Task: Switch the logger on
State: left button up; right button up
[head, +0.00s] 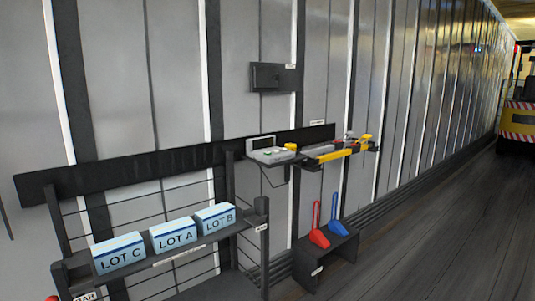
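No thing in view is readably labelled as a logger. A dark flat box (266,77) is mounted on the wall in the upper middle of the head view, with a small pale label beside it. Lower down, a light grey device (271,155) with small green spots sits on a wall shelf, with a white upright panel behind it and a yellow piece at its right. A thin dark cable hangs below it. Any switch, and its position, is too small to tell. Neither of my grippers is in view.
A dark rack at the lower left holds boxes marked LOT C (119,253), LOT A (173,235) and LOT B (215,217). A wall tray (340,153) holds yellow and red items. A low stand (326,258) bears red and blue scoop-like things. Floor at right is clear before a forklift (517,120).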

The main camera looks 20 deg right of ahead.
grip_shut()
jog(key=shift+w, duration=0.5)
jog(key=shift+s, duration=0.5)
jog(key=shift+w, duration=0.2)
